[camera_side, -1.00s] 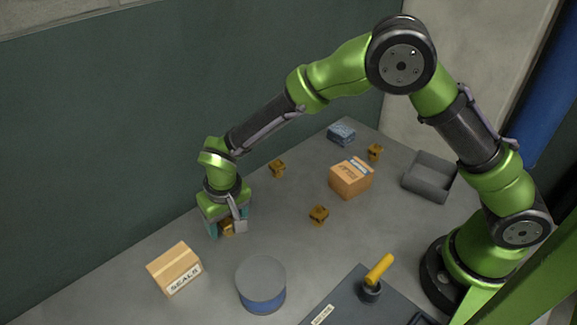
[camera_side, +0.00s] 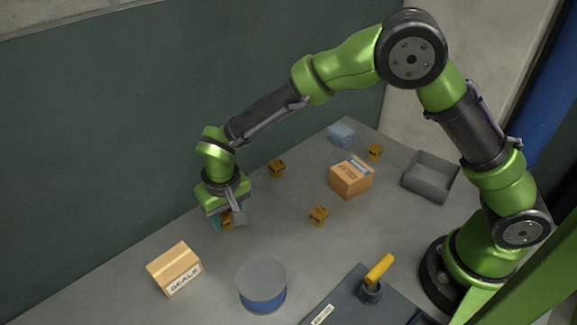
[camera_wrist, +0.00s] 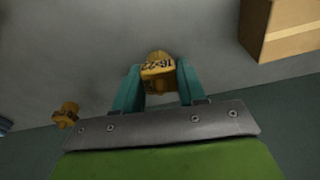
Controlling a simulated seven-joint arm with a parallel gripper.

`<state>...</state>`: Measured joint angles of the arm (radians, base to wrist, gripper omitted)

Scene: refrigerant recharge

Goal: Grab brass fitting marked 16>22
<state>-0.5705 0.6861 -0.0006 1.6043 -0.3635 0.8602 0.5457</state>
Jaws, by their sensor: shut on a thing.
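A brass fitting (camera_wrist: 158,71) with a dark "16>22" style marking is between the two teal fingers of my gripper (camera_wrist: 158,88) in the wrist view. My gripper is shut on it. In the side view my gripper (camera_side: 227,226) is low over the table at the left, and the fitting (camera_side: 228,220) is partly hidden by the fingers. Other brass fittings stand on the table: one at the back (camera_side: 277,168), one in the middle (camera_side: 319,215) and one near the blue box (camera_side: 375,152). Their markings are too small to read.
A SEALS box (camera_side: 175,270) and a round tin (camera_side: 261,284) stand in front of my gripper. An orange carton (camera_side: 351,178), a blue box (camera_side: 341,134) and an empty grey tray (camera_side: 430,195) are further right. A dark plate with a yellow handle (camera_side: 380,268) is at front right.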

